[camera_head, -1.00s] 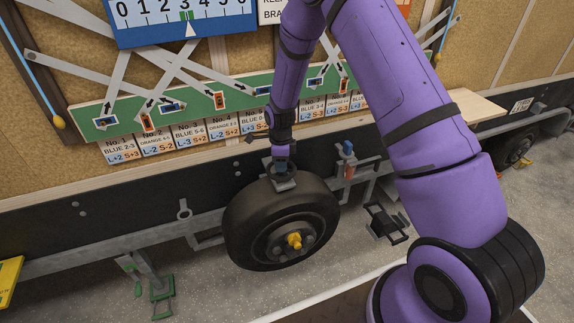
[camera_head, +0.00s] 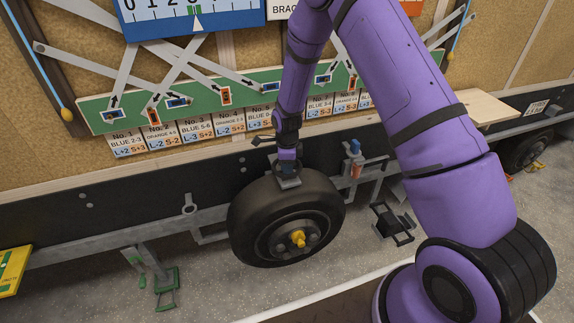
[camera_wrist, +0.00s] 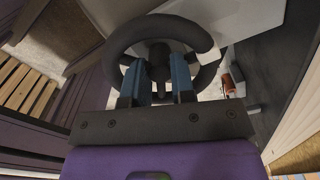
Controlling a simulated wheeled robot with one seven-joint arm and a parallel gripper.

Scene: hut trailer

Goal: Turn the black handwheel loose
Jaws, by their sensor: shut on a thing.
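The black handwheel (camera_wrist: 198,38) fills the top middle of the wrist view, a round rim with a hub and spokes. My gripper (camera_wrist: 160,72) has its two blue fingers inside the rim, shut on the handwheel at its hub or a spoke; which of these I cannot tell. In the head view my gripper (camera_head: 287,166) points down just above the wheeled tyre, at a grey bracket behind it. The handwheel is mostly hidden there by my wrist.
The black tyre (camera_head: 250,225) with a yellow hub cap stands below my gripper. A blue-topped, red-banded lever (camera_head: 355,160) is just right. A green board (camera_head: 205,98) with label cards is behind. A green-footed stand (camera_head: 166,287) and a black pedal-like step (camera_head: 392,223) are lower down.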

